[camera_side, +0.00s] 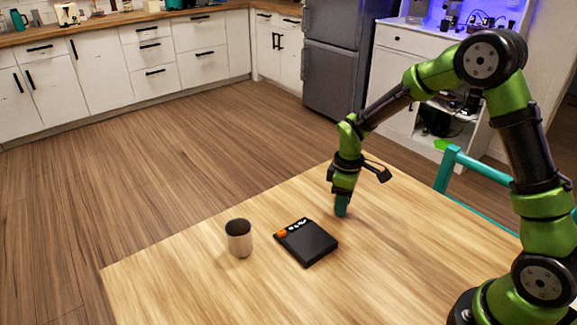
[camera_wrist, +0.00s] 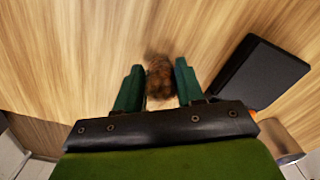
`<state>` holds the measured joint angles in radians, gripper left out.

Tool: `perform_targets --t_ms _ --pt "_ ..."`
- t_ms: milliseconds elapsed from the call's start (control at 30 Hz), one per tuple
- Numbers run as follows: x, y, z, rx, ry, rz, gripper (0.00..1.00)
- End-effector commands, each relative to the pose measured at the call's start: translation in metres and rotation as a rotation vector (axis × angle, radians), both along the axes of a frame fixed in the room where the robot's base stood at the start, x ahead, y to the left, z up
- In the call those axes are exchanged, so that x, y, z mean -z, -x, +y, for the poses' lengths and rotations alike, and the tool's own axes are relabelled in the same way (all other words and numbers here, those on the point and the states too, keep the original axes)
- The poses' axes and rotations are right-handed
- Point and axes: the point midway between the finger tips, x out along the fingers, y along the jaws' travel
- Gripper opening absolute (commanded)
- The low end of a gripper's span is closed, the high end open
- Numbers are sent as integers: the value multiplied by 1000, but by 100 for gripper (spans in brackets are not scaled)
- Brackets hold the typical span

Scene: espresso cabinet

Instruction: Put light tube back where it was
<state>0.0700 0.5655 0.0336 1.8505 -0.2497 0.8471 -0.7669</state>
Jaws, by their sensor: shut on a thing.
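My gripper (camera_side: 341,210) points down at the table, to the right of a flat black box (camera_side: 306,243). In the wrist view, its two green fingers (camera_wrist: 159,88) are shut on a small brown, mottled thing (camera_wrist: 160,78), which seems to be the light tube. Its outline is blurred, and the fingers hide it in the side view. The fingertips are low, close to the tabletop; I cannot tell whether the held thing touches it. The black box also shows at the right of the wrist view (camera_wrist: 258,72), apart from my fingers.
A pale cylinder (camera_side: 240,245) with a dark top stands left of the box. The wooden table (camera_side: 190,270) is otherwise clear around them. A teal chair (camera_side: 447,170) stands at the table's right edge. A white cabinet (camera_side: 392,80) and grey fridge (camera_side: 342,60) are behind.

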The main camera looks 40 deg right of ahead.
Motion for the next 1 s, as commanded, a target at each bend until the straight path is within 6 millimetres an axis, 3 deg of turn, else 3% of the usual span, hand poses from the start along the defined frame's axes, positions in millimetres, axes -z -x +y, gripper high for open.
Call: perform_targets --t_ms 367,400,533,867,1000 --pt "5 0 0 1 0 -1 7" --pt "5 0 0 1 -1 -2 42" --pt "5 0 0 1 -1 -2 62" --pt "3 0 0 1 -1 -3 63" --pt "-13 -1 0 1 0 -7 63"
